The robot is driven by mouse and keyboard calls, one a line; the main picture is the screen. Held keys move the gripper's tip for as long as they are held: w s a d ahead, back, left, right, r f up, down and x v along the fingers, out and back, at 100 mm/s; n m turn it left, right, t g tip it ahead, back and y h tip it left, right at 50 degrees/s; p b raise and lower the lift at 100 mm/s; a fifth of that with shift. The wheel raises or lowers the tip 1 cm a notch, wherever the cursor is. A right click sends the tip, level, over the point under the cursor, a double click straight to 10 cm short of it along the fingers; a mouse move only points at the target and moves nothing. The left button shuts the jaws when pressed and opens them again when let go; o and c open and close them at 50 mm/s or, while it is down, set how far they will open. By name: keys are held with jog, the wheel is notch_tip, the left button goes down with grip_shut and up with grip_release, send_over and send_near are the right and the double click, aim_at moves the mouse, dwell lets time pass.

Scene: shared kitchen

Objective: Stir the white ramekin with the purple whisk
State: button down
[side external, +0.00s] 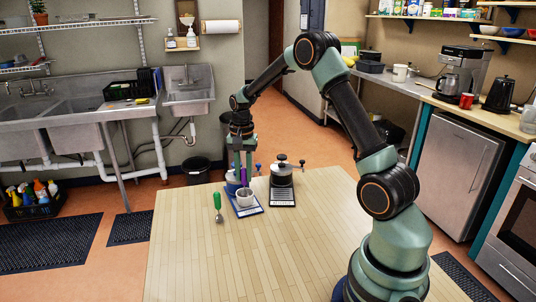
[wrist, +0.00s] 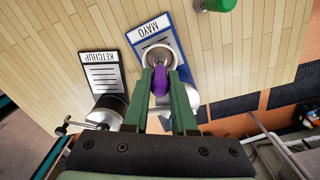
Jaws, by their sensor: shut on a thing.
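My gripper (side external: 242,166) points down over the far left part of the wooden table and is shut on the purple whisk (side external: 243,175). In the wrist view the whisk's purple handle (wrist: 160,82) shows between the green fingers of my gripper (wrist: 168,100). The white ramekin (side external: 244,197) stands on a blue-edged card, which reads MAYO (wrist: 149,28) in the wrist view. The whisk's lower end is at the ramekin's opening. The ramekin's rim (wrist: 147,52) is partly hidden by the handle and fingers, and I cannot tell how deep the whisk reaches.
A lidded metal pot (side external: 281,176) stands by a black-edged card, which reads KETCHUP (wrist: 99,70), right of the ramekin. A blue-based container (side external: 231,186) is close behind the ramekin. A green-handled utensil (side external: 218,203) lies to the left. The table's front (side external: 250,265) is clear.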

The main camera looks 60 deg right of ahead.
jog(key=shift+r, duration=2.65)
jog(key=shift+a+r, duration=0.1)
jog(key=shift+a, duration=0.1)
jog(key=s+a+r+n, duration=0.2)
jog(key=s+a+n, duration=0.3)
jog(key=a, duration=0.4)
jog(key=s+a+r+n, duration=0.2)
jog(key=s+a+n, duration=0.3)
jog(key=a+n, duration=0.3)
jog(key=shift+s+a+n, duration=0.3)
jog(key=shift+a, duration=0.55)
